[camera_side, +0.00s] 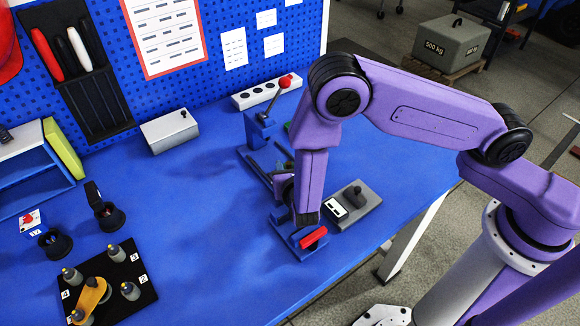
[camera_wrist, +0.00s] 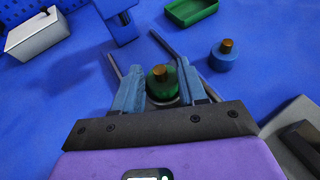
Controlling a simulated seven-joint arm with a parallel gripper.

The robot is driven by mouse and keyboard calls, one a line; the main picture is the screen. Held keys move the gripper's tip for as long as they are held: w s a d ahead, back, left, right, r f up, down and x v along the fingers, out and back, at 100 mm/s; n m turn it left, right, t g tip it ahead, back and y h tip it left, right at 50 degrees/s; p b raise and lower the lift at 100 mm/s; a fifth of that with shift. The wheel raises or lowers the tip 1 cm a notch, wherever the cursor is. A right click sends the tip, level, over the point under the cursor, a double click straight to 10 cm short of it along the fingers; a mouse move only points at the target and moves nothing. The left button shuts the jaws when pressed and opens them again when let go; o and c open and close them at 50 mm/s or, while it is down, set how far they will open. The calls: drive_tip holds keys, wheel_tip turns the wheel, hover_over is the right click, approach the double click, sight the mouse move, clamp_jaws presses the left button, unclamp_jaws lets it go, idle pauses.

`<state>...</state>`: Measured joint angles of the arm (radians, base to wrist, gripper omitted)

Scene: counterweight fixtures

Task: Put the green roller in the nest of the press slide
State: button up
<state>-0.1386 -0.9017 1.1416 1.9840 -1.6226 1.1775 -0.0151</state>
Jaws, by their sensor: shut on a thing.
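My gripper (camera_wrist: 160,80) is shut on the green roller (camera_wrist: 159,88), which has a brass-coloured pin on top and stands between the two blue fingers in the wrist view. The press slide's two dark rods (camera_wrist: 163,43) run beside and beyond the fingers. A grey curved edge shows just below the roller; I cannot tell whether the roller sits in the nest or is held above it. In the side view the press (camera_side: 258,130) stands behind my arm, with a red-knobbed lever.
A blue roller-like piece (camera_wrist: 222,58) with a brass pin stands right of the slide, near a green tray (camera_wrist: 191,12). A grey box with a black knob (camera_side: 353,205) lies right of my gripper. A white box (camera_side: 170,131) stands at the back.

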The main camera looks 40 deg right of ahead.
drive_tip(key=shift+f, duration=0.1)
drive_tip(key=o, duration=1.1)
drive_tip(key=shift+s+a+r, duration=0.15)
drive_tip(key=shift+s+r, duration=0.1)
drive_tip(key=v, duration=1.1)
drive_tip(key=shift+s, duration=0.2)
